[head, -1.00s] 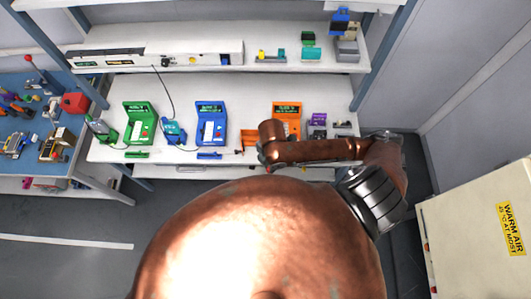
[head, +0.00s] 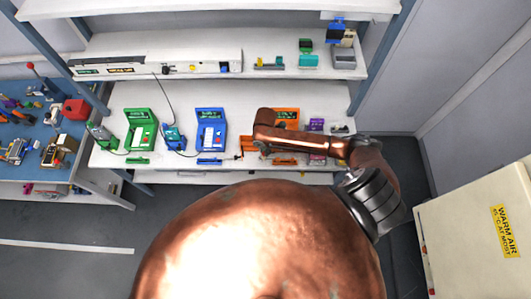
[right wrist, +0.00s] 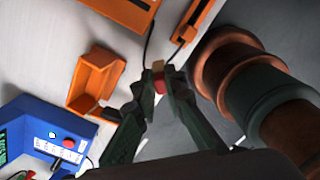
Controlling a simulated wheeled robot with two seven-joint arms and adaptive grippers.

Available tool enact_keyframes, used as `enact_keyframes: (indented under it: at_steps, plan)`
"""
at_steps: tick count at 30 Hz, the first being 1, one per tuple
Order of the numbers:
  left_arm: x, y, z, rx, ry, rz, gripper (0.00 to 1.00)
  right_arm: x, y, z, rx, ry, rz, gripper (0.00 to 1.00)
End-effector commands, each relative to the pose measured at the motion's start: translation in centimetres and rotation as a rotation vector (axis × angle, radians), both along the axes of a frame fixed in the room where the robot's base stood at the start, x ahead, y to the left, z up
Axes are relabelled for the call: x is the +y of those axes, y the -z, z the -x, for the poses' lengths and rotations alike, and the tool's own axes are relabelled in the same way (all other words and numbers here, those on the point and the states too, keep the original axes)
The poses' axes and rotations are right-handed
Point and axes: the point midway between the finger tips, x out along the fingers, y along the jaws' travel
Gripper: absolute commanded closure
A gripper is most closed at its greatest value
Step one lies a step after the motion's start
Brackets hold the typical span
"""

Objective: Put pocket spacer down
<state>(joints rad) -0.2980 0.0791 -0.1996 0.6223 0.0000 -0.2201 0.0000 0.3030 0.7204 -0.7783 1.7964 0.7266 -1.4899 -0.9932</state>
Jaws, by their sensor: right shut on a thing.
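My right gripper (right wrist: 160,84) shows in the right wrist view, its dark fingers shut on a small red and tan piece. I take this piece (right wrist: 158,72) to be the pocket spacer; most of it is hidden between the fingertips. It is over or near the white bench, with an orange bracket (right wrist: 88,88) to its left; its height cannot be told. In the head view my copper right arm hides the gripper and part of the orange tester (head: 287,115). My left gripper is not in view.
A blue tester (head: 211,128) and a green tester (head: 141,128) stand left on the white bench (head: 105,163). A dark cable (right wrist: 149,42) runs near the fingertips. An orange bar (right wrist: 197,20) lies to their upper right. A blue side table (head: 40,165) is at far left.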

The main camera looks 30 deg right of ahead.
Motion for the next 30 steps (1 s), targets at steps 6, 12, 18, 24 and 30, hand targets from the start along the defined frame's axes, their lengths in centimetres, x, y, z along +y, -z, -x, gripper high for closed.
enact_keyframes:
  at_steps: [6,12,18,24,30]
  plan:
    - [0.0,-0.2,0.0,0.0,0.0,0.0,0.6,0.1,2.6,0.2,0.002,-0.001,0.0,1.0]
    - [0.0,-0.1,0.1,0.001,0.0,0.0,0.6,0.1,2.7,0.2,0.001,-0.001,0.0,1.0]
    - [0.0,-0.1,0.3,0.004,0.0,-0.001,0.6,0.1,2.9,0.2,0.001,-0.001,0.0,0.87]
    - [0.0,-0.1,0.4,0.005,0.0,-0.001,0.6,0.1,2.9,0.2,0.001,-0.001,0.0,0.74]
    - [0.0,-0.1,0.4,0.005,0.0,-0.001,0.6,0.1,2.9,0.2,0.002,-0.001,0.0,0.72]
